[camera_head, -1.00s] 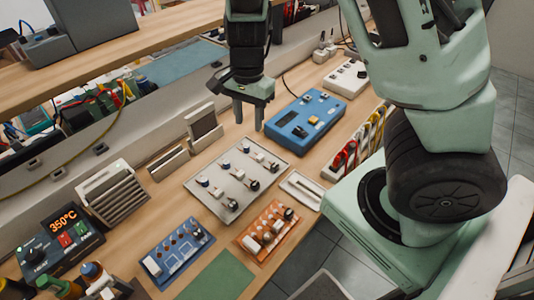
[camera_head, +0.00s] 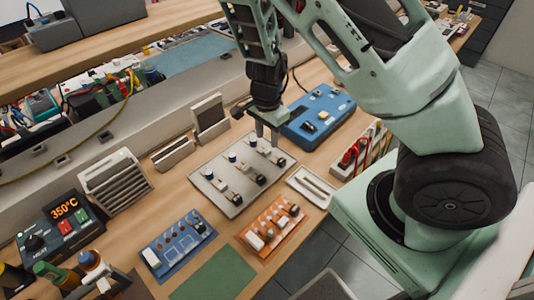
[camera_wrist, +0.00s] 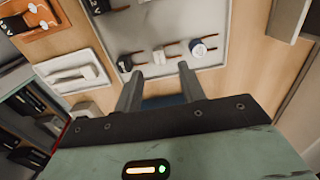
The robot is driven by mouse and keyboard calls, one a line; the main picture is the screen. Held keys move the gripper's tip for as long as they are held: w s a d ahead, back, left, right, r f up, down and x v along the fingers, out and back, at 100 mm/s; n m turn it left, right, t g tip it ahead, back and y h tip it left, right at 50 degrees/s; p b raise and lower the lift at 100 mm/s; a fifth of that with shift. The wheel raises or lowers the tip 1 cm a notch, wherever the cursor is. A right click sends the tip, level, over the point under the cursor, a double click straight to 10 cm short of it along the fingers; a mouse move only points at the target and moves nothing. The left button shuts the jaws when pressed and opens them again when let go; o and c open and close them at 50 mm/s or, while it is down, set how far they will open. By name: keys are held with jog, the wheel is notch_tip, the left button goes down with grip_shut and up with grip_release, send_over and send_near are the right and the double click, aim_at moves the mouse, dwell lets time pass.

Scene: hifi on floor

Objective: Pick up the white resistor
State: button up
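My gripper (camera_head: 267,137) is open and empty, its fingers pointing down over the far right end of a light grey tray (camera_head: 232,207). In the wrist view its two fingers (camera_wrist: 160,84) stand apart near the tray's edge. A small white resistor (camera_wrist: 160,55) with brownish leads lies on the tray in front of the gap between the fingers, apart from them. A black part (camera_wrist: 125,63) lies to its left and a blue-and-white round part (camera_wrist: 198,48) to its right. Other white parts lie in the tray's other rows.
A blue box (camera_head: 317,115) stands close behind the gripper. A small white tray (camera_head: 311,186), an orange board (camera_head: 272,228) and a blue board (camera_head: 178,245) lie around the grey tray. A grey upright panel (camera_head: 209,115) stands at the back.

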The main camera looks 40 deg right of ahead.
aim_at(267, 150)
notch_tip(267, 150, down, 5)
jog(key=shift+f, duration=0.1)
dwell(0.3)
grip_shut()
